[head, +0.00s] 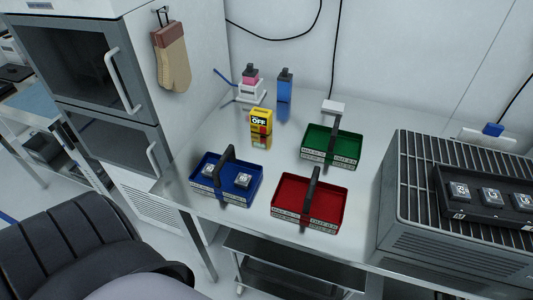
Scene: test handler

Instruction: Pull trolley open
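A low dark unit with a thin metal frame (290,250) shows under the front of the table; it may be the trolley. Its upper part is hidden by the table, and its lower part is cut off by the picture's bottom edge. I cannot tell whether it is open or shut. Neither of my grippers shows in the head view.
The metal table (215,135) holds a blue tray (205,188) with two chips, a red tray (330,201) and a green tray (345,163). A grey slatted machine (410,228) stands right, a cabinet (80,60) left.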

